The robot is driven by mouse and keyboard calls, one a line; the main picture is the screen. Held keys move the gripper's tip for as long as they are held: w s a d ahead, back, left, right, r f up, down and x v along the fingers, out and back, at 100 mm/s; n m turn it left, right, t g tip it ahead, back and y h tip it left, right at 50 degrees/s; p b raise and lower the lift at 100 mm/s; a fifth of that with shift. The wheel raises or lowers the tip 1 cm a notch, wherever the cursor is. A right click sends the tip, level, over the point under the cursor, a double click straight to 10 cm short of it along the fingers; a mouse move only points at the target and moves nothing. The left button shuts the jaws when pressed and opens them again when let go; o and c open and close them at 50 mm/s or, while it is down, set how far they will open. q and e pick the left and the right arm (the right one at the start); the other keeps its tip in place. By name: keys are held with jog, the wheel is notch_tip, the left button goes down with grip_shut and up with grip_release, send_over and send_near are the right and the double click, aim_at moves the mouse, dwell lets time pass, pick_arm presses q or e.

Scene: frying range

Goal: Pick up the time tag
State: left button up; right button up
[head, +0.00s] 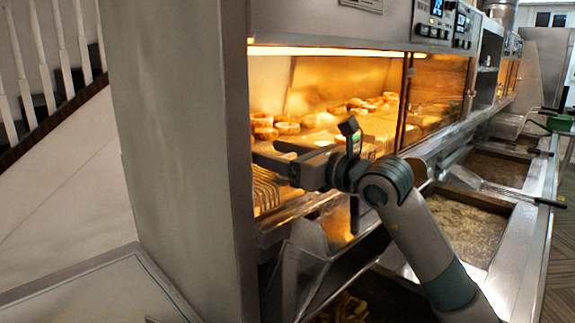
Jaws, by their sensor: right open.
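My right gripper (266,152) reaches into the open front of the lit warming cabinet (330,52), its fingers pointing left. Its two fingers are apart, with nothing seen between them. I cannot make out the time tag for sure. A small dark upright piece with a green face (350,128) shows at the gripper's wrist; I cannot tell whether it is the tag or part of my gripper. The gripper and forearm hide part of the cabinet's shelf and front edge. My left gripper does not show.
Several browned food pieces (287,128) lie in the cabinet, behind a wire rack (265,188). A steel side panel (185,140) stands close left of the gripper. Fryer vats (460,225) with a basket handle (525,198) are at right. A pale counter (85,295) lies at lower left.

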jog(key=shift+w+d+f, duration=0.1)
jog(key=shift+w, duration=0.05)
jog(key=c, duration=1.1)
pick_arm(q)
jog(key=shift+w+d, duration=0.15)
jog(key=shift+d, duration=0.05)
pick_arm(e)
jog(key=shift+c, duration=0.2)
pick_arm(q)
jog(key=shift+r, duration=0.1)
pick_arm(e)
jog(key=shift+r, duration=0.55)
jog(key=r, duration=0.2)
jog(key=d+r+p, duration=0.1)
jog(key=shift+r+p, duration=0.3)
jog(key=shift+r, duration=0.1)
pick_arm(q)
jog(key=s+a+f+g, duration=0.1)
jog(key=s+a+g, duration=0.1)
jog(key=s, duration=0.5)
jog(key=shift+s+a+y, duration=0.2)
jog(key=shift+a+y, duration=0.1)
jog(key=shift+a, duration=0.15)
pick_arm(e)
jog(key=s+d+r, duration=0.4)
jog(key=d+r, duration=0.2)
jog(key=d, duration=0.3)
jog(key=shift+s+d, duration=0.25)
jog(key=shift+d, duration=0.1)
